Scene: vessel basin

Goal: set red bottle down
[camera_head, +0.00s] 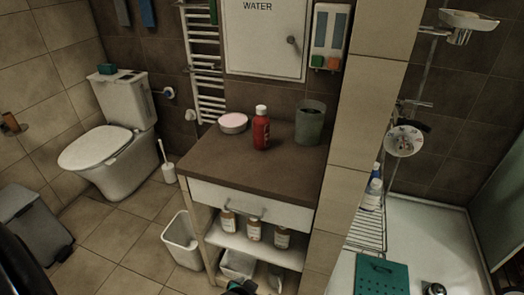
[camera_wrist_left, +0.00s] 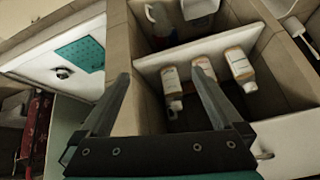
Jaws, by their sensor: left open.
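The red bottle (camera_head: 261,130) with a white cap stands upright on the brown top (camera_head: 225,165) of the cabinet, between a pink-topped round tin and a grey-green cup. No gripper touches it. My left gripper (camera_wrist_left: 160,74) is open in the left wrist view, with nothing between its fingers. It faces the cabinet's open shelf, low in front of it. In the head view only a small dark and teal part, seemingly of this gripper, shows at the bottom edge. The red bottle cannot be made out in the left wrist view. My right gripper is in neither view.
The cup (camera_head: 309,122) and tin (camera_head: 233,123) flank the bottle; the countertop's front is clear. Amber bottles (camera_head: 254,230) stand on the shelf below the drawer (camera_head: 250,205). A white bin (camera_head: 183,242) is left of the cabinet. A tiled pillar (camera_head: 352,150) closes its right.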

